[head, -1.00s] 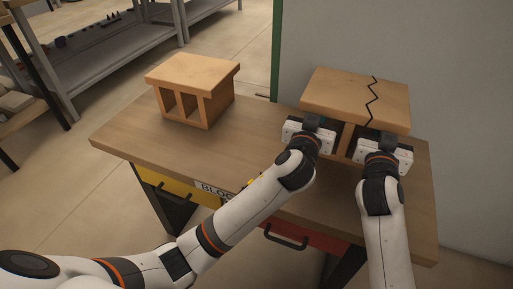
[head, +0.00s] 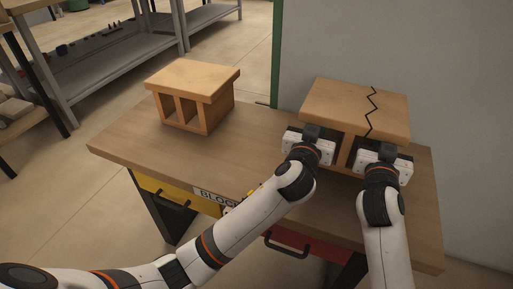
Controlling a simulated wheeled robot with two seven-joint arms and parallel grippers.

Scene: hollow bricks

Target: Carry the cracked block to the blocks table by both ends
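The cracked block (head: 340,103) is an orange-brown hollow brick with a dark zigzag crack across the right part of its top. It is at the right end of the wooden blocks table (head: 140,148). My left gripper (head: 310,138) is at the left part of its front side, and my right gripper (head: 382,157) is at the right part. The fingers are hidden against the block, but it has moved together with both grippers, so both appear shut on it. Its underside is mostly hidden, so I cannot tell whether it touches the tabletop.
A second hollow block (head: 193,82), without a visible crack, stands on the table's left half. Clear tabletop lies between the two blocks. A grey wall panel (head: 400,45) is right behind the cracked block. Metal shelving (head: 115,50) stands at the back left.

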